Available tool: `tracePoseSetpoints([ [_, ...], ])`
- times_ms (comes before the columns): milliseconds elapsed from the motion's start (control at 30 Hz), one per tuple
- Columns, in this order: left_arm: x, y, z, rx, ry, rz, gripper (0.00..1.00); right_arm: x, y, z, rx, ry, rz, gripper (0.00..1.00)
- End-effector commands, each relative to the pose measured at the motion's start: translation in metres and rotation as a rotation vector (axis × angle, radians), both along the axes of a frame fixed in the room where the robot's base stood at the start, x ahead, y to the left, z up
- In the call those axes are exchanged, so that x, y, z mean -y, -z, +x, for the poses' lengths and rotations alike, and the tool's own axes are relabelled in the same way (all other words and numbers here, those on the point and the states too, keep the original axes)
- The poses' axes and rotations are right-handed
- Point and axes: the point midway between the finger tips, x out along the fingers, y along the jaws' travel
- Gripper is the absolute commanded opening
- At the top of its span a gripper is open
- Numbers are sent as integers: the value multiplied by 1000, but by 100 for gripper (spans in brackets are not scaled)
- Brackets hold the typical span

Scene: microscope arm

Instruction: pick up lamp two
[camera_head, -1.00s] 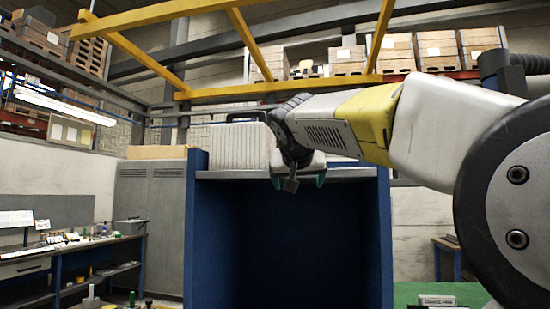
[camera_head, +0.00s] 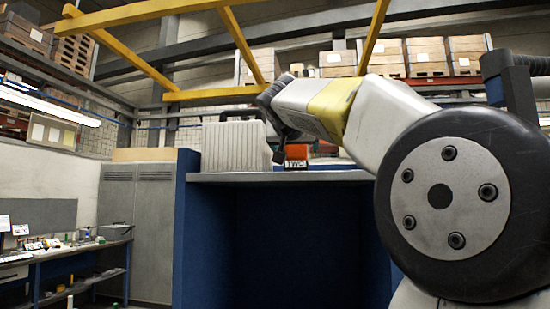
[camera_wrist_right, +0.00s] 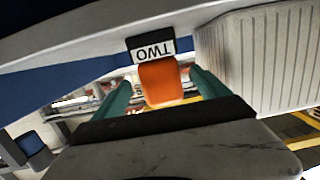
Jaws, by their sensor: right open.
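Lamp two is an orange lamp (camera_head: 297,151) with a dark base, on the grey top of the blue cabinet (camera_head: 335,176). In the right wrist view its orange cap (camera_wrist_right: 163,84) shows with a label reading TWO (camera_wrist_right: 152,50), upside down. My right gripper (camera_wrist_right: 160,80) is open, with a teal finger on each side of the orange cap as seen from the wrist. Gaps show beside the cap; I cannot tell how deep it sits between the fingers. In the head view the right gripper (camera_head: 281,157) is mostly hidden by its wrist, just left of the lamp. My left gripper is out of view.
A pale ribbed case (camera_head: 232,147) stands on the cabinet top just left of the lamp; it is also close by in the wrist view (camera_wrist_right: 265,58). A grey locker (camera_head: 137,230) and a workbench (camera_head: 70,265) are to the left. Yellow beams (camera_head: 170,70) cross overhead.

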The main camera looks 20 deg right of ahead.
Motion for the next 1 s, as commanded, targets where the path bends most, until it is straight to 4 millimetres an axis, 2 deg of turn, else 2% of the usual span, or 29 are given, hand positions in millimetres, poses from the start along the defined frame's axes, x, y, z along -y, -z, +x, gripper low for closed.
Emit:
tracePoseSetpoints([
  [500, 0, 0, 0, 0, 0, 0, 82, 34, 8, 57, -1, 0, 1, 85],
  [800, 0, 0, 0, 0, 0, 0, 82, 38, 9, 63, 0, 0, 0, 85],
  [833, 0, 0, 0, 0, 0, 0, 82, 38, 9, 63, 0, 0, 0, 84],
  [1000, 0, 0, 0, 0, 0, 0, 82, 37, 9, 63, 0, 0, 0, 50],
])
